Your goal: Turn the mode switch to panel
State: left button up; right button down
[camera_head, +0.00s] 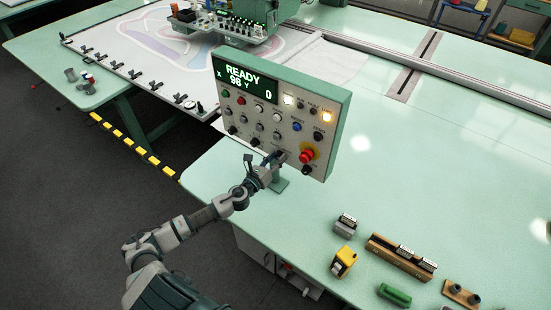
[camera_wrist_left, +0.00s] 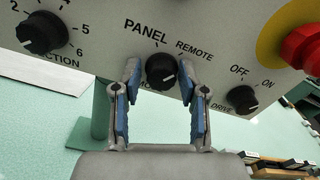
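The mode switch (camera_wrist_left: 160,70) is a black round knob on the pale control panel (camera_head: 265,117), below the labels PANEL and REMOTE in the left wrist view. A pale mark shows at its right side; I cannot tell surely which label it points to. My left gripper (camera_wrist_left: 160,66) is open, its two blue-padded fingers on either side of the knob, with a small gap visible at each side. In the head view my left gripper (camera_head: 265,163) is at the panel's lower edge and hides the switch in part. My right gripper is not in view.
A selection knob (camera_wrist_left: 42,33) is left of the switch, a drive knob (camera_wrist_left: 242,99) right of it, and a red emergency stop (camera_head: 306,156) close by. The display (camera_head: 246,83) reads READY. Small blocks and a yellow device (camera_head: 343,262) lie on the green table (camera_head: 400,200).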

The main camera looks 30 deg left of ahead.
pick_arm(q)
jog(key=shift+d, duration=0.1)
jog(key=c, duration=0.6)
jog(key=shift+o, duration=0.2)
jog(key=shift+n, duration=1.2)
jog(key=n+p, duration=0.1)
jog(key=n, duration=0.3)
jog(key=shift+a, duration=0.2)
jog(key=n+p, duration=0.1)
jog(key=n, duration=0.3)
jog(key=shift+f+n+p, duration=0.1)
jog(key=shift+n+p, duration=0.4)
jog(key=shift+n, duration=1.2)
